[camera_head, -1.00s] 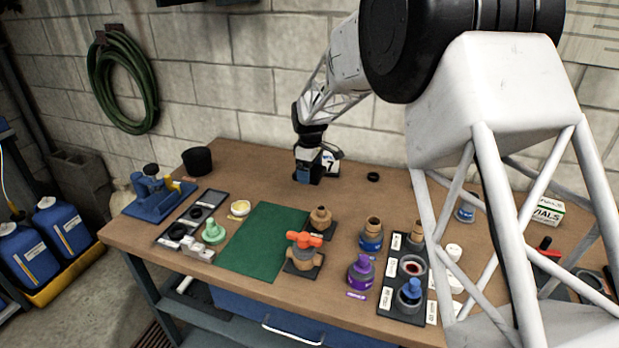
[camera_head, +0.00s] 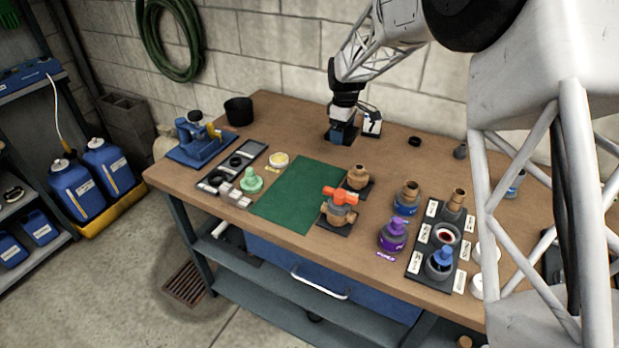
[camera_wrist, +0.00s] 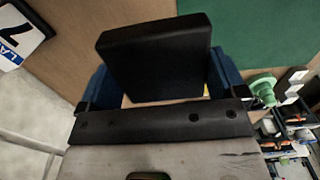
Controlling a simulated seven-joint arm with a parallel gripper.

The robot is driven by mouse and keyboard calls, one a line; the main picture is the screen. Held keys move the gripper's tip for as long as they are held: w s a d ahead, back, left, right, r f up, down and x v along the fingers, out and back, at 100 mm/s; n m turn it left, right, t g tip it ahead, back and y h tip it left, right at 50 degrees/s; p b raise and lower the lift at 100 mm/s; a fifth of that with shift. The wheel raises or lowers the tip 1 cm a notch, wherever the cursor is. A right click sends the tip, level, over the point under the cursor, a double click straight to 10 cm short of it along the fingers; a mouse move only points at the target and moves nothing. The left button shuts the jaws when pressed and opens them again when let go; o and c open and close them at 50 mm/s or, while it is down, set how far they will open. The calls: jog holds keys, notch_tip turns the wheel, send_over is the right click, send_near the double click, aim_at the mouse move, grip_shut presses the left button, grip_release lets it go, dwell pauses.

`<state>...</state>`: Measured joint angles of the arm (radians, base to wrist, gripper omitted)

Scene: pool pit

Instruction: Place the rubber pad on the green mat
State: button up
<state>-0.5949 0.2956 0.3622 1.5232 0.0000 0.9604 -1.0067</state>
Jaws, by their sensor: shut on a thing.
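The rubber pad (camera_wrist: 155,55) is a black, square-edged block in the wrist view. My gripper (camera_wrist: 158,82) is shut on it, with a blue finger on each side. In the head view my gripper (camera_head: 342,134) is at the back of the bench, behind the mat. The pad cannot be made out clearly there, and I cannot tell whether it touches the bench top. The green mat (camera_head: 300,195) lies flat and bare near the front edge. It also shows at the top right of the wrist view (camera_wrist: 255,30).
A number 7 sign (camera_head: 372,121) stands right beside my gripper. An orange-handled valve (camera_head: 338,207) and a brass fitting (camera_head: 358,177) stand by the mat's right edge. A green cone-shaped part (camera_head: 251,181) stands to its left. Bench top between gripper and mat looks clear.

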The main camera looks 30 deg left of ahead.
jog(key=s+a+n, duration=0.2)
jog(key=s, duration=0.5)
jog(key=s+a+n, duration=0.2)
jog(key=s+a, duration=0.1)
jog(key=s, duration=0.5)
jog(key=shift+r, duration=0.15)
jog(key=shift+s, duration=0.1)
send_over(304, 185)
jog(key=shift+d+f, duration=0.1)
jog(key=shift+f, duration=3)
jog(key=shift+f, duration=1.9)
jog(key=shift+f, duration=0.15)
jog(key=o, duration=0.7)
jog(key=shift+o, duration=0.2)
